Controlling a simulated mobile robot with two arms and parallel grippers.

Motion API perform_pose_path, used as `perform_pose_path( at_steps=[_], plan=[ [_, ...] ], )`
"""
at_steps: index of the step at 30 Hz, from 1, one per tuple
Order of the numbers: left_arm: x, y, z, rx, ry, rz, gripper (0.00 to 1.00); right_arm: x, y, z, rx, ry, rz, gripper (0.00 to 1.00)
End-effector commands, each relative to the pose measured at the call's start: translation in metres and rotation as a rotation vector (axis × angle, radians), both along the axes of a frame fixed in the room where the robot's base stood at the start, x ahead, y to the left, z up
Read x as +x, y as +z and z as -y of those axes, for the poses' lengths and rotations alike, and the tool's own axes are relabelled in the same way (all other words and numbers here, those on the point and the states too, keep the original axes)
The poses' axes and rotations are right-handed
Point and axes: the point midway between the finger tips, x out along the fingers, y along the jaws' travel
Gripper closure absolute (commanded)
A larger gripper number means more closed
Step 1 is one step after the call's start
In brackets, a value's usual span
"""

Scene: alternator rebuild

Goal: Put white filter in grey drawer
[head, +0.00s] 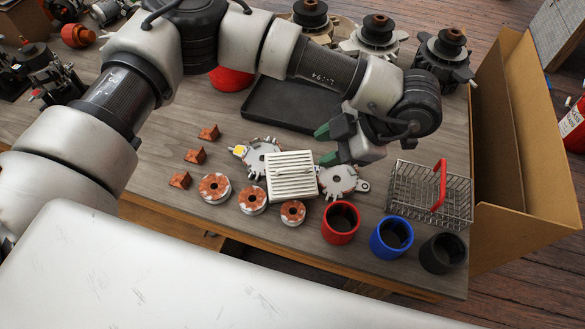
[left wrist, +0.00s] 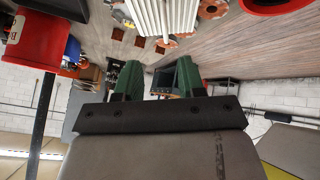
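The white filter (head: 291,178), a square slatted block, sits on the wooden table among the alternator parts. It also shows at the top of the left wrist view (left wrist: 163,14), beyond the fingertips. My left gripper (head: 324,146) is just behind and to the right of the filter in the head view. Its two green fingers are spread with nothing between them, as the left wrist view (left wrist: 158,76) shows. I cannot make out a grey drawer in either view. My right gripper is not in view.
Grey metal plates (head: 341,181) flank the filter. Copper-wound rings (head: 253,201) and red, blue (head: 391,238) and black cups stand in front. A wire basket (head: 430,192) and a cardboard box (head: 525,150) are at right. A black tray (head: 290,104) lies behind.

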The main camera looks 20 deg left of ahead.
Motion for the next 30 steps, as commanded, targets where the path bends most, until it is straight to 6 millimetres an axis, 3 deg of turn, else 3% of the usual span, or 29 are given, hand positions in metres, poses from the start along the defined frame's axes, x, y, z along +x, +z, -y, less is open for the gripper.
perform_pose_path(
  at_steps=[6,14,21,30],
  plan=[
    [-0.003,-0.027,-0.023,0.004,0.003,-0.004,0.61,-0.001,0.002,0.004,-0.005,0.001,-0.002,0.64],
    [-0.006,-0.044,-0.036,0.002,0.000,-0.005,0.61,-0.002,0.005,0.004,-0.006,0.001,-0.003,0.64],
    [-0.014,-0.072,-0.057,0.002,0.001,-0.006,0.61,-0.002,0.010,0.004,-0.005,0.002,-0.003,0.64],
    [-0.013,-0.079,-0.063,0.001,-0.001,-0.002,0.61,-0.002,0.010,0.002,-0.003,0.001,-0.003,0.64]
  ],
)
